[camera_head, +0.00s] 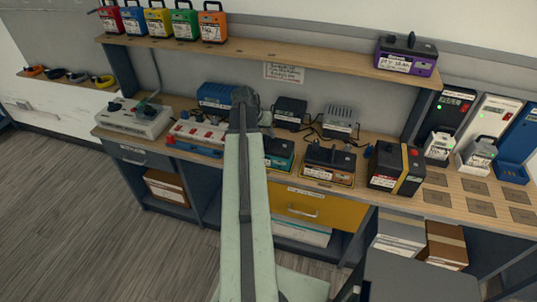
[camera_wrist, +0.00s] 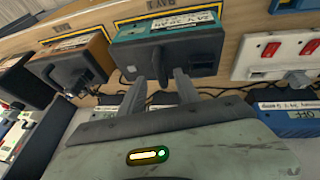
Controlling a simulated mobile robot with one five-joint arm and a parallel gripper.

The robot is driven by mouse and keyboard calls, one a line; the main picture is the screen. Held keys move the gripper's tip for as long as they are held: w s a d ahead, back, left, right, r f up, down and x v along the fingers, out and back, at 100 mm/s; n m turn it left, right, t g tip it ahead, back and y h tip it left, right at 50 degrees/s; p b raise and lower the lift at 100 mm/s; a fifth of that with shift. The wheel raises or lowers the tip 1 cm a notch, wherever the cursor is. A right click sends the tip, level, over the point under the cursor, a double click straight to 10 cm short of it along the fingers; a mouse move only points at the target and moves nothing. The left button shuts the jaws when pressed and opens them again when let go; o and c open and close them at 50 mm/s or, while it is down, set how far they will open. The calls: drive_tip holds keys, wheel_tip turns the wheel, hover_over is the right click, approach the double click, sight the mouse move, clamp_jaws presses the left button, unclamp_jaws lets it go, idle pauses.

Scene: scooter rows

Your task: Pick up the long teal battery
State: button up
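The long teal battery (camera_wrist: 170,27) lies close ahead of my gripper in the wrist view. It has a teal body with a white label and a black end facing me. In the head view the teal battery (camera_head: 284,161) sits on the bench just right of my arm, which hides part of it. My gripper (camera_wrist: 160,77) shows two dark fingers set apart, with their tips at the battery's black end. I see nothing held between them; whether they touch the battery is unclear.
An orange-and-black battery (camera_head: 328,164) stands close beside the teal one. A red-switched power strip (camera_head: 199,132) lies left of my arm, with a blue unit (camera_head: 217,95) behind. A black battery with a yellow stripe (camera_head: 397,168) is farther right. A shelf (camera_head: 275,59) runs above the bench.

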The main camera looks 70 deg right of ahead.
sight(269, 137)
drive_tip(key=b+x, duration=0.2)
drive_tip(key=x, duration=0.2)
drive_tip(key=shift+d+b, duration=0.2)
drive_tip(key=shift+b, duration=0.1)
drive_tip(key=shift+r, duration=0.15)
clamp_jaws()
idle(0.8)
